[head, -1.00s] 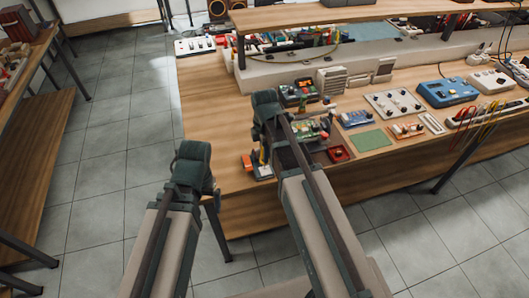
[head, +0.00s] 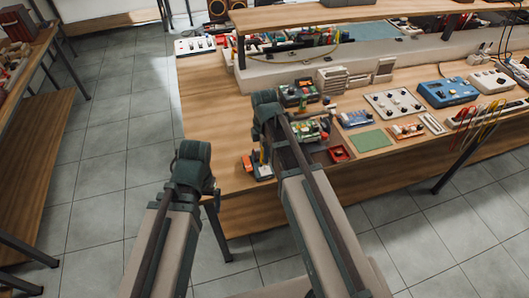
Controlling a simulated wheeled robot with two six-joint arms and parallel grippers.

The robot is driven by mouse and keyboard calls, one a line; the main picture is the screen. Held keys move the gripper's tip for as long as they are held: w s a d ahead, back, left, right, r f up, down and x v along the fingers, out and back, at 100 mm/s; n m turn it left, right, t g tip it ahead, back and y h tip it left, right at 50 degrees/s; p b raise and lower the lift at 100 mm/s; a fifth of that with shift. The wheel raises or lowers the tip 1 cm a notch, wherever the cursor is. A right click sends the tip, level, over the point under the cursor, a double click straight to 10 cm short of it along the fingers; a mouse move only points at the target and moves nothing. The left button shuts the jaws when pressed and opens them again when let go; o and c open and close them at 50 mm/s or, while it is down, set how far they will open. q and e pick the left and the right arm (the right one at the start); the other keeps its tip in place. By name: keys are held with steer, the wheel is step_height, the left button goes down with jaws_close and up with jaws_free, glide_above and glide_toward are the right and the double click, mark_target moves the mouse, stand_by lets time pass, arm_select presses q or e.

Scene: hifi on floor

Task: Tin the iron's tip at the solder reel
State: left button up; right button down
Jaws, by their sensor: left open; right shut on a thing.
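My two arms rise from the bottom edge. The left arm ends in a dark rounded joint over the floor at the bench's left front corner. The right arm reaches over the wooden bench (head: 204,108) and ends in a similar dark joint. The jaws of both grippers are hidden behind these links. A small upright item with orange and dark parts (head: 262,170) stands at the bench's front edge, just left of my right arm. I cannot tell whether it belongs to the iron. I cannot make out the iron's tip or the solder reel.
Right of my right arm lie a green circuit board (head: 312,130), a red tray (head: 340,153), a green mat (head: 370,140) and a blue instrument (head: 447,92). A raised shelf (head: 350,14) spans the back. The bench's left part is bare. A side table (head: 40,50) stands left.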

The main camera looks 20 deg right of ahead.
steer(key=shift+r+p, duration=2.05)
steer(key=shift+r, duration=0.2)
steer(key=shift+f, duration=0.1)
